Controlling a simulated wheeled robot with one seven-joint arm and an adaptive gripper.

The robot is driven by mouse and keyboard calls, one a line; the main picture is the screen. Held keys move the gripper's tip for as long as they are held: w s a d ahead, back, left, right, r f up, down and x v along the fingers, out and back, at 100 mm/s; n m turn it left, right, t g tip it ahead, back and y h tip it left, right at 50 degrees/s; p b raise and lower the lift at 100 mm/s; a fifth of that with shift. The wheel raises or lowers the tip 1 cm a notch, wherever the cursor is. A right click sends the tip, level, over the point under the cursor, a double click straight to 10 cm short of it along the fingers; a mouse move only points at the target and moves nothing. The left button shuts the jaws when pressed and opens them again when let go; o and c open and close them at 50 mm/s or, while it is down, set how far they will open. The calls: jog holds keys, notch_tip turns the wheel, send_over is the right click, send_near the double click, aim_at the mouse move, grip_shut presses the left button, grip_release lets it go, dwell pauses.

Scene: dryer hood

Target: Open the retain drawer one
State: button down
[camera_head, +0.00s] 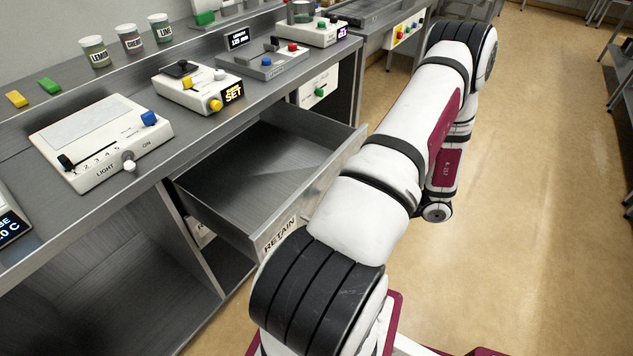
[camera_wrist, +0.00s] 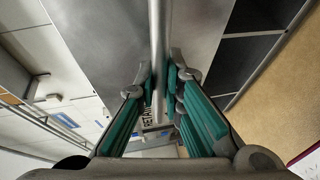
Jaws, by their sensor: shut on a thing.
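The retain drawer (camera_head: 265,170) is pulled out from under the counter in the head view, with its empty metal inside showing. Its front carries the label "RETAIN" (camera_head: 281,234), partly covered by my arm. In the wrist view, my gripper (camera_wrist: 160,76) is shut on a long grey metal bar or edge of the drawer (camera_wrist: 157,35), with one teal-padded finger on each side. Part of the label shows between the fingers. My gripper is hidden behind my arm in the head view.
The counter above holds a light box (camera_head: 100,140), a device marked "SET" (camera_head: 200,86) and several labelled jars (camera_head: 95,51). An open compartment (camera_head: 120,290) lies left of the drawer. Open floor (camera_head: 530,180) lies to the right.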

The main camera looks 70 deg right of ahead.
jog(key=shift+s+a+p, duration=0.15)
jog(key=shift+s+a, duration=0.05)
jog(key=shift+s, duration=0.65)
jog(key=shift+s+a+p, duration=0.15)
jog(key=shift+s+a, duration=0.05)
jog(key=shift+s, duration=0.65)
jog(key=c, duration=1.7)
grip_release()
jog(key=shift+s, duration=0.1)
jog(key=v, duration=1.2)
